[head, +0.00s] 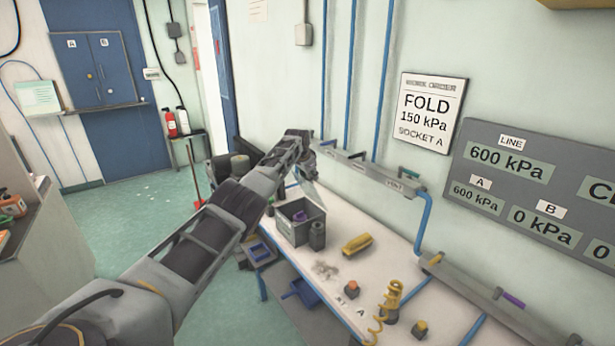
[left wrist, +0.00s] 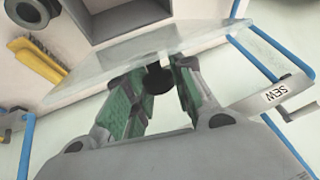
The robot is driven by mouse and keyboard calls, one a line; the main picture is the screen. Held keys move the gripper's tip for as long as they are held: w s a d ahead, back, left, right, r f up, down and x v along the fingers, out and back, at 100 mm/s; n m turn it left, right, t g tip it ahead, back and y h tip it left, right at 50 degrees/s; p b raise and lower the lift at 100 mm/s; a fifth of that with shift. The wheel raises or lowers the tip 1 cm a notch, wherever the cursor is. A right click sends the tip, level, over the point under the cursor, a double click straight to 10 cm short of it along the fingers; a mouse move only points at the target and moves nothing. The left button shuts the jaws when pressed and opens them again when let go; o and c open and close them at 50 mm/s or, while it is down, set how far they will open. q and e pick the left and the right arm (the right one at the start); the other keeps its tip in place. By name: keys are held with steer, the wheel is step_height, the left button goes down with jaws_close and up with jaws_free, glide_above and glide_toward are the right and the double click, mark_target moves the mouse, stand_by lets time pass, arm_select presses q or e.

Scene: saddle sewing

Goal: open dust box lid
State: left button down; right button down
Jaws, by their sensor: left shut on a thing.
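The dust box (head: 294,232) is a grey open-topped box on the white table. Its inside shows from above, with something purple in it. Its clear lid (head: 309,190) is raised and tilted above the back of the box. In the left wrist view the lid (left wrist: 110,62) is a translucent plate with a dark round knob (left wrist: 158,80). My left gripper (head: 308,172) is over the box, and its green-padded fingers (left wrist: 157,88) are shut on the lid's knob. The arm hides part of the scene behind it. My right gripper is in neither view.
A dark cylinder (head: 317,236) stands against the box's right front. A yellow brush (head: 357,243) lies to the right, beside grey dust (head: 325,269). A rail with pipes (head: 370,172) runs along the wall behind.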

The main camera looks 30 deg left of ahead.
arm_select(q)
steer(key=shift+w+d, duration=0.15)
steer(key=shift+w, duration=0.1)
steer(key=shift+w+g, duration=0.1)
steer(key=shift+g, duration=0.2)
stand_by(0.4)
steer(key=c, duration=1.2)
jaws_free()
steer(key=shift+r, duration=0.25)
steer(key=shift+v, duration=5.75)
steer(key=shift+d, duration=0.15)
steer(key=shift+f, duration=0.15)
